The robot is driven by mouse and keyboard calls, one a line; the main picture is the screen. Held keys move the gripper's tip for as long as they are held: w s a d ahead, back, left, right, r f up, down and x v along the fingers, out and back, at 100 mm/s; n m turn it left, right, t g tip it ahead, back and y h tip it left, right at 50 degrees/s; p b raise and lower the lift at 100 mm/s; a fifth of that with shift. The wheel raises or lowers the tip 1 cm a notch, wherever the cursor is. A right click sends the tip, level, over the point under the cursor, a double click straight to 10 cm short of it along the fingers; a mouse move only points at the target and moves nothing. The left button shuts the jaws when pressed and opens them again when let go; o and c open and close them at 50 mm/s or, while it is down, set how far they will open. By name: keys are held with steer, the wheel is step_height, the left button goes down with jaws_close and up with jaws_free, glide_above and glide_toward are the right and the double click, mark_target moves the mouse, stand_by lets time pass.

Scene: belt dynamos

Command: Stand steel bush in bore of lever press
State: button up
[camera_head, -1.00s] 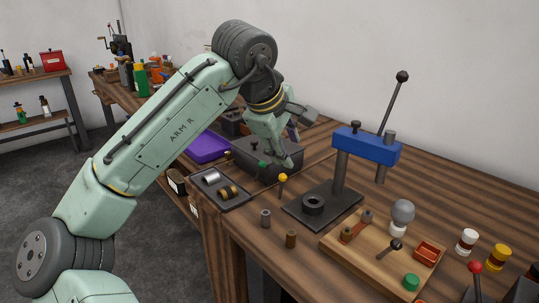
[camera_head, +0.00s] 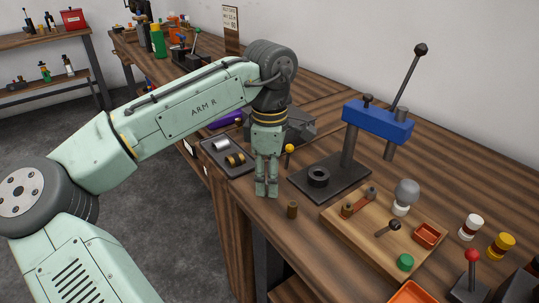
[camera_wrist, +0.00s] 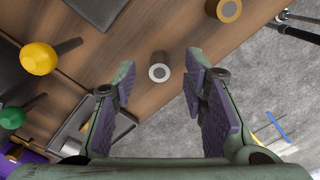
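The steel bush (camera_wrist: 160,70), a small grey cylinder with a pale ring at its open top, stands on the wooden bench in the wrist view. It lies between my fingertips in that picture, with a gap on both sides. In the head view it is not visible, apparently hidden by my gripper (camera_head: 266,193), which points straight down at the bench. My gripper (camera_wrist: 162,68) is open and empty, with purple finger pads. The lever press (camera_head: 376,121) has a blue head and a raised lever. The dark ring around its bore (camera_head: 318,177) sits on its base plate, right of my gripper.
A brass bush (camera_head: 292,210) stands close by, right of my gripper. A yellow-knobbed pin (camera_head: 289,149) is near the press base. A tray (camera_head: 212,153) with ring-shaped parts lies to the left. A wooden board (camera_head: 350,228) with fittings lies to the right.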

steer(key=shift+f, duration=1.1)
steer(key=shift+c, duration=0.5)
jaws_close()
steer(key=shift+c, duration=1.3)
jaws_free()
steer(key=shift+r+p, duration=0.5)
steer(key=shift+p, duration=0.1)
steer(key=shift+c, duration=0.4)
jaws_close()
